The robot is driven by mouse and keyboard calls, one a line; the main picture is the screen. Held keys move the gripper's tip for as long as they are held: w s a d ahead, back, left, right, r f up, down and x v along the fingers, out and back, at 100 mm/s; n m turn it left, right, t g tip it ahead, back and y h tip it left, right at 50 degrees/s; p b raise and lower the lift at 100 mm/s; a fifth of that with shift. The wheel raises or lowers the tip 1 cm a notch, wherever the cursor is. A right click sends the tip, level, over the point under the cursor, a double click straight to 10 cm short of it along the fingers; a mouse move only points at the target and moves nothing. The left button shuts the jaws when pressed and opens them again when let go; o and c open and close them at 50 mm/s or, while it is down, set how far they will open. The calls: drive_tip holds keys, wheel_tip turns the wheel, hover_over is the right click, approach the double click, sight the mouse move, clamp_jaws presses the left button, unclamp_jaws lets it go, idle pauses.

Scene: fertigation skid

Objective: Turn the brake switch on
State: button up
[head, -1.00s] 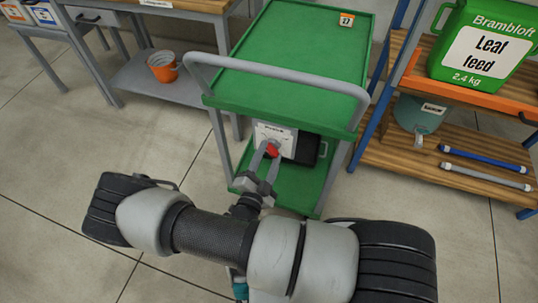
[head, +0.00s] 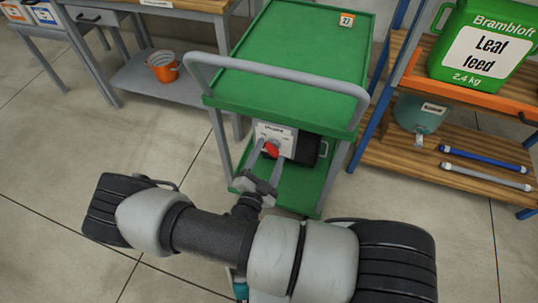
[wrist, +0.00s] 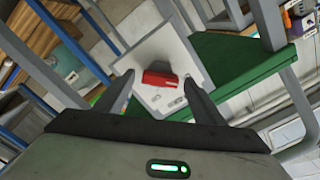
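The brake switch is a red knob (head: 272,148) on a pale panel (head: 287,133) under the green cart's top. In the wrist view the red knob (wrist: 160,79) is a short bar lying nearly crosswise on the panel (wrist: 168,55). The print on the panel is too small to read. My gripper (head: 265,157) is in front of the panel, its fingers pointing at the knob. In the wrist view my gripper (wrist: 160,97) is open, one finger on each side of the knob, with a gap visible on both sides.
The green cart (head: 290,60) has a grey push handle (head: 270,75) above my gripper, and a lower green shelf (head: 298,187). A dark box (head: 308,150) sits behind the panel. A shelf rack (head: 400,160) stands right; a bench with an orange bucket (head: 162,67) stands left.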

drive_tip(key=p+v, duration=0.1)
drive_tip(key=v, duration=1.6)
drive_tip(key=shift+s, duration=0.2)
drive_tip(key=shift+a+r, duration=0.1)
